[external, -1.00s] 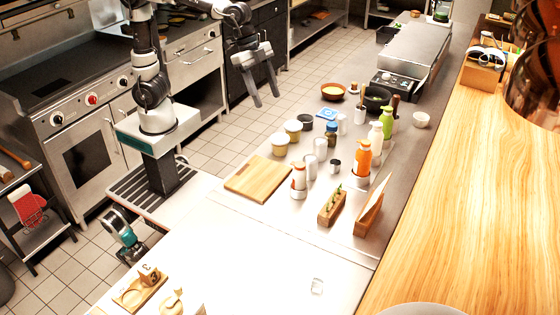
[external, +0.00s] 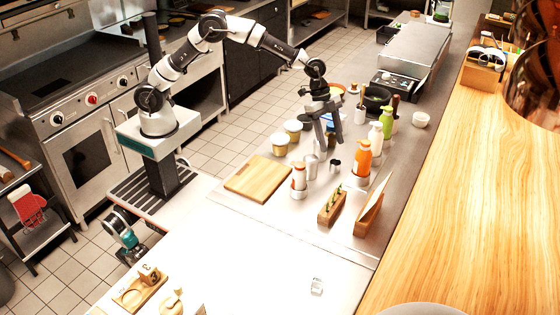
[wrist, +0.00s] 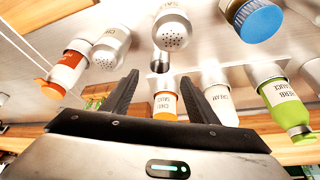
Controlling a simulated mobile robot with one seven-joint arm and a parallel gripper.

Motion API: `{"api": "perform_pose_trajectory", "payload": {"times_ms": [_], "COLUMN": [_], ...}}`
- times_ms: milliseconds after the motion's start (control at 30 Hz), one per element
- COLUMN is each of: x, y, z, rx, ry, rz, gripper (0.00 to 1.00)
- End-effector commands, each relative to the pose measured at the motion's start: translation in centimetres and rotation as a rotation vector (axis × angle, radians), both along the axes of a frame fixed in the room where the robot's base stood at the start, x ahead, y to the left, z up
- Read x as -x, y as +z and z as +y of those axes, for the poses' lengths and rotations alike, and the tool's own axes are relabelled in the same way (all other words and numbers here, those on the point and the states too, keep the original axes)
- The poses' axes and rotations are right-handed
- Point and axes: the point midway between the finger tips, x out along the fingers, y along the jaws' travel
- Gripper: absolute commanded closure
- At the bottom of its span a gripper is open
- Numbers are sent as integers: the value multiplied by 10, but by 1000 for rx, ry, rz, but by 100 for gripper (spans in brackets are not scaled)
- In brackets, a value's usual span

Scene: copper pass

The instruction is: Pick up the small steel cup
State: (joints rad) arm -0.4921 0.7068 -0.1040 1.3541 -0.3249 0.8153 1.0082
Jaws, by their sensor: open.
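The small steel cup (external: 335,164) stands on the steel counter, left of the orange pump bottle. In the wrist view the cup (wrist: 160,63) shows small and dark-topped, just beyond and between my fingertips. My gripper (external: 332,151) points down over the counter with its fingers apart and empty. In the external view its tips are just above the cup. In the wrist view both fingers (wrist: 158,80) are spread, with a clear gap between them. I cannot tell the exact height of the tips above the cup.
Steel shakers (wrist: 110,48) stand close by, with an orange-capped bottle (external: 298,182) beside them. A blue-lidded jar (wrist: 258,20) is also near. A cutting board (external: 258,179) lies to the left.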

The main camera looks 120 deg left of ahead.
Motion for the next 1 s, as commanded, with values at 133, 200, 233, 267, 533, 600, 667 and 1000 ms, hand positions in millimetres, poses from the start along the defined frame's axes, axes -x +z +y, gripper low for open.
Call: {"api": "perform_pose_trajectory", "payload": {"times_ms": [133,200,233,267,533,600,667,1000], "x": [-9,-12,-13,-14,-22,-26,-29,-31], "y": [-24,-30,-31,-33,-62,-71,-77,-83], "z": [-4,-5,-6,-6,-10,-12,-13,-13], "rx": [0,0,0,0,2,0,0,0], "ry": [0,0,0,0,1,1,0,1], "rz": [1,1,0,0,3,2,1,0], "gripper": [46,46,46,46,46,46,46,50]}}
